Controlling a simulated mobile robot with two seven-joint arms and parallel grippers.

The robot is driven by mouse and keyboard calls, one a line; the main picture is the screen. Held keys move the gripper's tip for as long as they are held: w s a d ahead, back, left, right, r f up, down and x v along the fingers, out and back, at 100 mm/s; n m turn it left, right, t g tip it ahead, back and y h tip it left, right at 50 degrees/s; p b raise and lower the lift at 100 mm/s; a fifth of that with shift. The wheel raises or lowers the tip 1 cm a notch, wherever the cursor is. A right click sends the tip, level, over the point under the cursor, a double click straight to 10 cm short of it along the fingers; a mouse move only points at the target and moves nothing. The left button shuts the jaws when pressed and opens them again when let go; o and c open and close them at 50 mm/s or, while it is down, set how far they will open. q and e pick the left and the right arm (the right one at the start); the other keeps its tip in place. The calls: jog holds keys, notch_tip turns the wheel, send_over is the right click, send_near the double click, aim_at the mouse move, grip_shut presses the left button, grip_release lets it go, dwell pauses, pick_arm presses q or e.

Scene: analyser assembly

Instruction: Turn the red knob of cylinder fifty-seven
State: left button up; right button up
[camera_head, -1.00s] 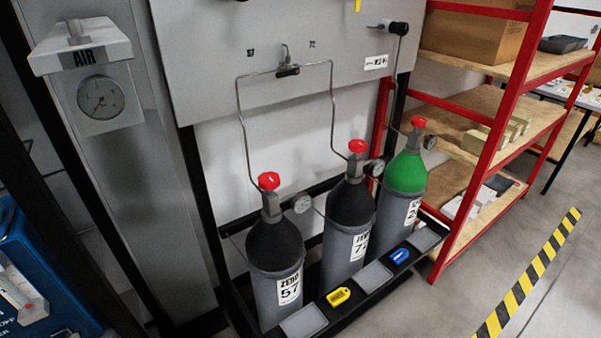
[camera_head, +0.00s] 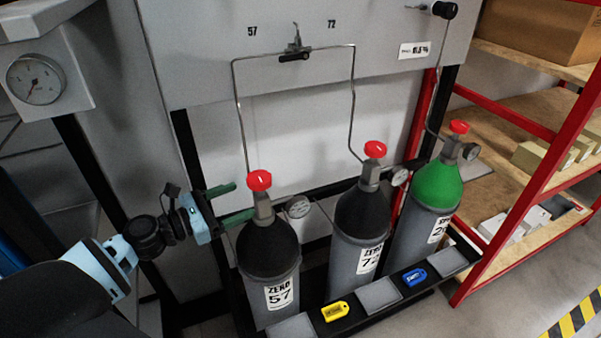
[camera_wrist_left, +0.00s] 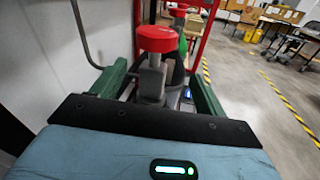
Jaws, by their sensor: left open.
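Cylinder fifty-seven (camera_head: 268,262) is grey with a black shoulder and a label reading ZERO 57. It stands upright at the left of the row. Its red knob (camera_head: 259,181) sits on top of a grey valve. My left gripper (camera_head: 236,202) is open, just left of the knob and valve, its green fingers pointing towards them. In the left wrist view the red knob (camera_wrist_left: 157,38) stands beyond and between the two green fingers (camera_wrist_left: 156,80), with the valve stem below it. The knob is not gripped. My right gripper is in neither view.
Cylinder 72 (camera_head: 360,222) and a green-topped cylinder (camera_head: 437,188) stand to the right, each with a red knob. A thin pipe (camera_head: 237,105) runs down close behind the knob. A gauge (camera_head: 298,207) sits right of the valve. A red shelf (camera_head: 497,247) stands further right.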

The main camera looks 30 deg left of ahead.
aim_at(267, 178)
pick_arm(q)
jog(key=shift+w+r+n+h, duration=0.3)
jog(key=shift+w+r+n, duration=0.3)
jog(key=shift+w+r, duration=0.5)
jog(key=shift+s+r, duration=0.1)
jog(key=shift+s, duration=0.05)
jog(key=shift+p+x, duration=0.4)
jog(key=shift+x, duration=3.5)
